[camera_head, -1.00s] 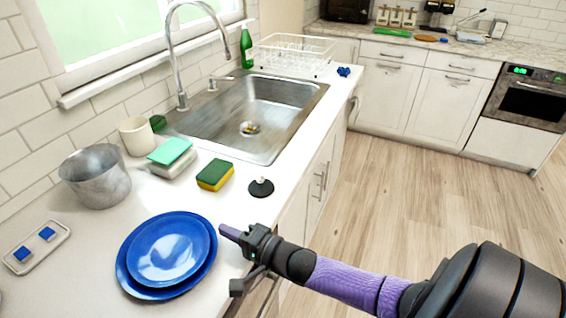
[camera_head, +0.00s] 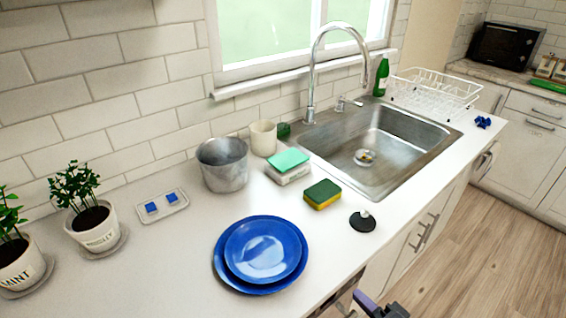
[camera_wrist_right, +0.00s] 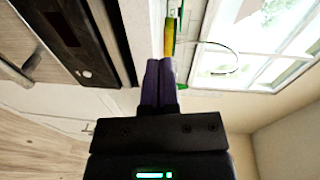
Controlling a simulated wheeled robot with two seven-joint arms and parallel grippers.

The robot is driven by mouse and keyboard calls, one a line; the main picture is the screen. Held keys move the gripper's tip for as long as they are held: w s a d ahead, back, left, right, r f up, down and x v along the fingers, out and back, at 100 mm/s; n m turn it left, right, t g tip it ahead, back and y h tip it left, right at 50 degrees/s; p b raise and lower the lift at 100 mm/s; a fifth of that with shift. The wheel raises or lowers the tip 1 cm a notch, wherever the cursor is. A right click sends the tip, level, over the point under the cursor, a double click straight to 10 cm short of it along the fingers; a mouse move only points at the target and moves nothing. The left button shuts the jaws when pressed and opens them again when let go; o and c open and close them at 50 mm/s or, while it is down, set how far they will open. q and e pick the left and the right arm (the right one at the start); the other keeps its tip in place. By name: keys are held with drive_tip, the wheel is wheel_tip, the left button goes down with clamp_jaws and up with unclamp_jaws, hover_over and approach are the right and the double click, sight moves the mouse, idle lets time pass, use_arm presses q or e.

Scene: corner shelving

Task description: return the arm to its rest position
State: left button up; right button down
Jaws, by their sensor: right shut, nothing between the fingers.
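My right gripper (camera_head: 368,302) shows at the bottom edge of the head view, in front of the counter's front edge and below the blue plates (camera_head: 262,252). Most of its arm is out of the picture. In the right wrist view its purple fingers (camera_wrist_right: 158,85) are together, with nothing between them. A yellow and green strip, perhaps the sponge, shows past the fingertips there. My left gripper is in neither view.
The counter (camera_head: 130,262) holds a metal pot (camera_head: 224,168), a sponge (camera_head: 322,195), a black sink stopper (camera_head: 362,222) and potted herbs (camera_head: 90,217). The sink (camera_head: 385,145) and dish rack (camera_head: 432,92) lie to the right. The floor (camera_head: 490,260) is clear.

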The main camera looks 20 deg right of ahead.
drive_tip(key=s+d+f+n+g+h+b, duration=0.1)
drive_tip(key=s+f+n+g+h, duration=0.15)
drive_tip(key=f, duration=0.55)
drive_tip(key=s+f+n+g+h, duration=0.1)
drive_tip(key=s+f+n+g, duration=0.2)
drive_tip(key=f, duration=0.5)
drive_tip(key=s+a+f+n+g, duration=0.2)
drive_tip(key=s+f+n+g, duration=0.1)
drive_tip(key=s, duration=0.4)
drive_tip(key=s+a+f+n+g+h+b, duration=0.1)
drive_tip(key=s+a+f+n+g, duration=0.1)
drive_tip(key=s+f, duration=0.4)
drive_tip(key=s+a+f+n+g, duration=0.3)
drive_tip(key=s+f+n+g, duration=0.1)
drive_tip(key=s, duration=0.6)
drive_tip(key=shift+f+n+g+h, duration=0.2)
drive_tip(key=shift+n+g+h, duration=0.15)
drive_tip(key=shift+n+g, duration=0.25)
drive_tip(key=shift+a, duration=0.1)
